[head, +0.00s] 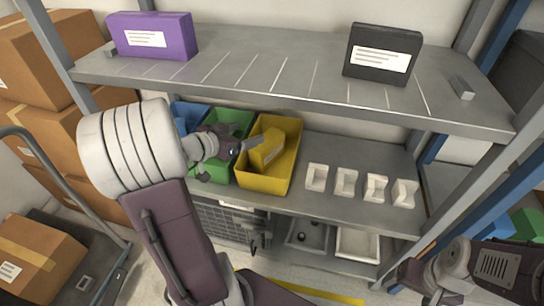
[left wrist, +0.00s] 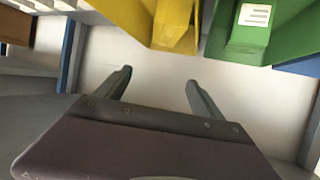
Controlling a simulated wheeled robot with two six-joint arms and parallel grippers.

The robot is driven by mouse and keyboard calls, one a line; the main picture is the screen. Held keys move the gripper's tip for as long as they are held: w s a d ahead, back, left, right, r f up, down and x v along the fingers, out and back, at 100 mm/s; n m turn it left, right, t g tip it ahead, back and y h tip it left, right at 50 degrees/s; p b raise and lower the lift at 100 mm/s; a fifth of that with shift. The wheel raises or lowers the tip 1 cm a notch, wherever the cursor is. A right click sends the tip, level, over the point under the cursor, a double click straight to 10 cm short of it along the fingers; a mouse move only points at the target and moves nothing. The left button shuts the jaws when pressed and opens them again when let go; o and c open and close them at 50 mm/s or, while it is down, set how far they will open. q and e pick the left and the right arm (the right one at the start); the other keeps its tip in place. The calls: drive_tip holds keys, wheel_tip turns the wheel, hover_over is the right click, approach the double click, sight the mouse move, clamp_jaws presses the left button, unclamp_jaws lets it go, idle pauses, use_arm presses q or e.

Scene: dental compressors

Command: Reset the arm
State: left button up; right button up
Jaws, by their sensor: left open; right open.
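My left arm reaches from the lower left toward the middle shelf. My left gripper (head: 250,145) is over the bins, by the yellow item (head: 268,148) in the yellow bin (head: 277,187); touching cannot be told. In the left wrist view the gripper (left wrist: 158,80) is open, with nothing between its fingers. The yellow bin (left wrist: 199,18) and green bin (left wrist: 276,42) appear beyond the fingertips. My right gripper (head: 405,277) is low at the right edge of the head view, partly hidden by its own arm. I see nothing held in it.
A purple box (head: 153,36) and a black box (head: 382,54) stand on the upper shelf (head: 260,75), above my left gripper. Green (head: 238,120) and blue (head: 186,112) bins and several white holders (head: 346,182) share the middle shelf. Cartons (head: 45,60) stand left.

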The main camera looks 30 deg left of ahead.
use_arm(q)
drive_tip(key=w+d+m+g+h, duration=0.15)
drive_tip(key=d+m+h, duration=0.25)
drive_tip(key=d, duration=0.8)
drive_tip(key=s+d+f+m+g+h, duration=0.1)
drive_tip(key=s+d+f+m+g, duration=0.15)
drive_tip(key=d, duration=0.35)
drive_tip(key=s+d+f+m+g+h, duration=0.1)
drive_tip(key=s+d+f+m+g, duration=0.15)
drive_tip(key=d, duration=0.45)
drive_tip(key=s+d+f+g, duration=0.2)
drive_tip(key=s+f+g, duration=0.2)
drive_tip(key=s, duration=0.3)
drive_tip(key=s+a+f+n+g+y, duration=0.3)
drive_tip(key=s+a+f+y, duration=0.2)
drive_tip(key=s+f+y, duration=0.1)
drive_tip(key=w+a+n+t+y, duration=0.1)
drive_tip(key=w+a+n+y, duration=0.1)
drive_tip(key=a+n, duration=0.4)
wheel_tip(320, 180, up, 36)
drive_tip(key=d+n+p, duration=0.1)
drive_tip(key=n+p, duration=0.1)
drive_tip(key=p, duration=3.4)
drive_tip(key=shift+s+f, duration=0.15)
drive_tip(key=shift+f, duration=0.05)
